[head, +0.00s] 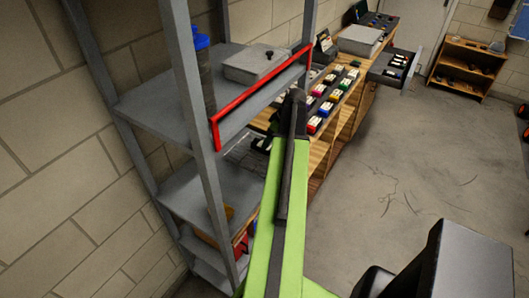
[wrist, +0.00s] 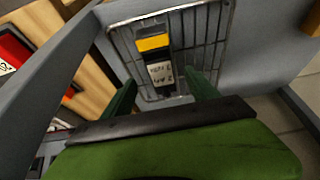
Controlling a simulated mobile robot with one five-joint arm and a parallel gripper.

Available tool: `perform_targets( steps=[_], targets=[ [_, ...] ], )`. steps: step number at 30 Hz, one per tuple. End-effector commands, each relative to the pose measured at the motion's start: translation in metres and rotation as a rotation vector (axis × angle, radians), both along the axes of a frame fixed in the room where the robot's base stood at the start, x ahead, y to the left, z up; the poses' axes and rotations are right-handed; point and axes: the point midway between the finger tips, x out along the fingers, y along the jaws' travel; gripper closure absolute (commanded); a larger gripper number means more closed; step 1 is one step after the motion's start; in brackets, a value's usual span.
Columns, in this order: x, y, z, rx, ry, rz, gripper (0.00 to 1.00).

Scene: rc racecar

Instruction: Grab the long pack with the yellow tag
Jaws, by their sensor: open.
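The long pack with the yellow tag (wrist: 158,60) shows in the wrist view. It is dark, with a yellow band and a pale label with dark marks. It lies in a wire basket (wrist: 212,42) on a grey surface. My gripper (wrist: 161,82) is open, its two green fingers apart on either side of the pack's near end in the picture. Nothing shows held between them. Whether the fingers touch the pack or the basket I cannot tell. In the head view my green arm covers much of that area, and the pack cannot be made out.
A grey metal shelf rack (head: 200,120) stands at the left, with a red rail (head: 262,98) along one shelf. A blue-capped bottle (head: 203,75) and a grey box (head: 260,64) are on it. A wooden workbench (head: 345,105) with several coloured packs stands behind. The floor at right is open.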

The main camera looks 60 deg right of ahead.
Motion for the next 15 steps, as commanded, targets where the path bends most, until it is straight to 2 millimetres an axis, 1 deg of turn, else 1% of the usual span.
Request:
perform_targets(
  steps=[2, 4, 10, 12, 15],
  targets=[
    [0.001, 0.0, -0.003, 0.0, 0.0, 0.001, 0.32],
    [0.004, 0.001, -0.011, 0.0, 0.0, 0.002, 0.32],
    [0.016, 0.0, -0.045, -0.001, 0.0, 0.002, 0.32],
    [0.02, 0.001, -0.05, 0.0, 0.0, 0.001, 0.32],
    [0.02, 0.001, -0.048, 0.0, 0.0, 0.001, 0.32]
  ],
)
